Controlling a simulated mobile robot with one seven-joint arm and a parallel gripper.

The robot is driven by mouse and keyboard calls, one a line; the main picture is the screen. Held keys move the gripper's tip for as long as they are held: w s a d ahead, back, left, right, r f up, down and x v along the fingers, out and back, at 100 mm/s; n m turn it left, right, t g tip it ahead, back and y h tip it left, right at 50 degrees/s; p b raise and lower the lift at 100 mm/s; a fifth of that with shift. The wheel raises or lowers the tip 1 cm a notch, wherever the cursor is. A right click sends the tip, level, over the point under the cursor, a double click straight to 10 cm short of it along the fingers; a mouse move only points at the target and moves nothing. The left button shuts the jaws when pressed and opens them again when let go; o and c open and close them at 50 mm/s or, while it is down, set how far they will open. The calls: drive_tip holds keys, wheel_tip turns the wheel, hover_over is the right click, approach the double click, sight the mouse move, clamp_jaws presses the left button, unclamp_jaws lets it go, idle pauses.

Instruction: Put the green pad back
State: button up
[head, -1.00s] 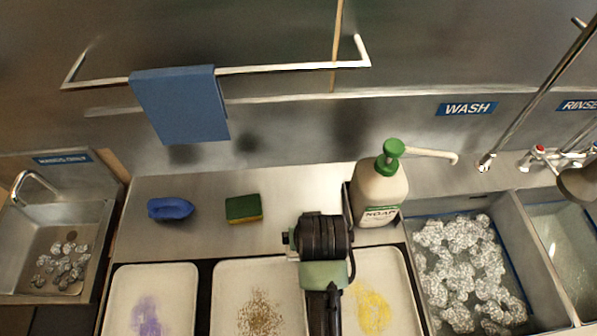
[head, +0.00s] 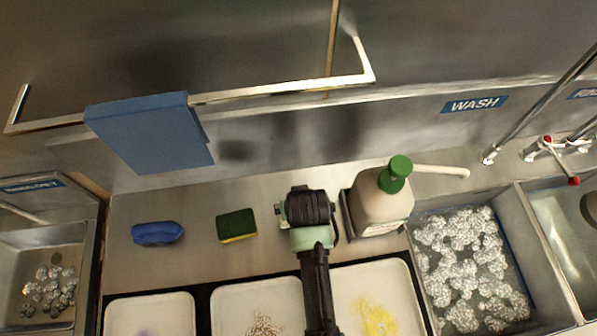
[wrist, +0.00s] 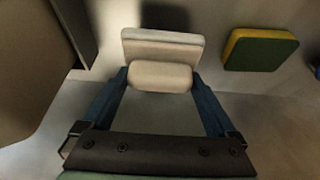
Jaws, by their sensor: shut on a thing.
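The green pad (head: 237,225), a block with a dark green top and yellow underside, lies on the steel counter left of my arm. It also shows in the wrist view (wrist: 260,50), at the upper right, apart from my gripper. My gripper (wrist: 160,77) is shut on a cream block-shaped thing (wrist: 162,47) with a wide flat far part and a rounded near part. Both blue-grey fingers press its sides. In the head view my wrist hides the fingers and the held thing. I cannot tell whether the held thing touches the counter.
A soap bottle with a green pump (head: 385,200) stands close to the right of my wrist. A dark blue thing (head: 158,233) lies left of the pad. Trays with coloured stains (head: 150,312) line the front. A basin of crumpled silvery lumps (head: 470,265) is at the right.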

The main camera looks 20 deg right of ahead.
drive_tip(key=shift+f, duration=1.95)
drive_tip(key=shift+f, duration=0.2)
drive_tip(key=o, duration=0.9)
drive_tip(key=shift+o, duration=0.2)
drive_tip(key=shift+r, duration=0.15)
drive_tip(key=v, duration=1.2)
